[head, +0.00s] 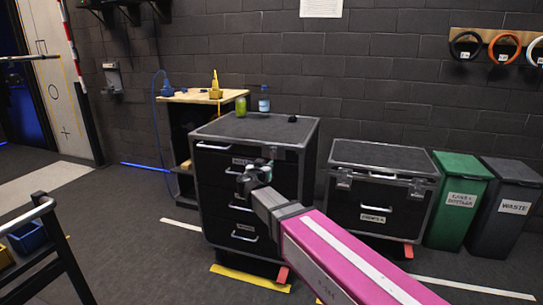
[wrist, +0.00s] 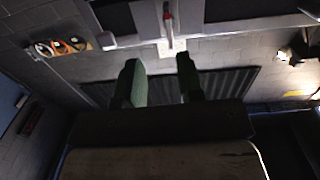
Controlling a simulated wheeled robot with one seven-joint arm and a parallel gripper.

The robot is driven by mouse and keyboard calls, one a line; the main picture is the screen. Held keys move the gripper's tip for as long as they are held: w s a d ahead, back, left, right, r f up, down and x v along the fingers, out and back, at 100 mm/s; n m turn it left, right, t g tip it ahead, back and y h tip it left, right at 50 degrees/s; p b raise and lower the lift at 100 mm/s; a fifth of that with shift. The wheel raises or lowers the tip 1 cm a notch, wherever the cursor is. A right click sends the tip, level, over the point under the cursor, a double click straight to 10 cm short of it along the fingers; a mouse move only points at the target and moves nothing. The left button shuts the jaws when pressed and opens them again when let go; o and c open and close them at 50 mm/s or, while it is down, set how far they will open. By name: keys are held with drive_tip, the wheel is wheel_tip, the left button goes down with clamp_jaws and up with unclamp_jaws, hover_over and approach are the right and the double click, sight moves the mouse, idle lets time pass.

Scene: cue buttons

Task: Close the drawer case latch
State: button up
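The drawer case (head: 215,190) stands in the middle of the head view, black with metal edges, several drawers and pale handles. My gripper (head: 252,174) is at the upper right of its front face and hides part of it. In the wrist view two green fingers stand apart with nothing between them, so my gripper (wrist: 158,64) is open and empty. Beyond the fingertips, a pale metal plate with a narrow red-tipped piece (wrist: 168,22) sits on a metal edge; it may be the latch. Whether the latch is open or shut I cannot tell.
A second black case (head: 343,210) with latches stands to the right, beside a green bin (head: 461,195) and a grey waste bin (head: 507,215). Two bottles (head: 264,99) stand behind the drawer case's top. A cart rail (head: 45,208) is at the lower left.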

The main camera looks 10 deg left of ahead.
sight(271, 154)
drive_tip(key=shift+y, duration=0.3)
drive_tip(key=w, duration=1)
drive_tip(key=shift+w+a+r, duration=0.1)
drive_tip(key=shift+w+r, duration=0.1)
drive_tip(key=shift+r, duration=0.1)
clamp_jaws()
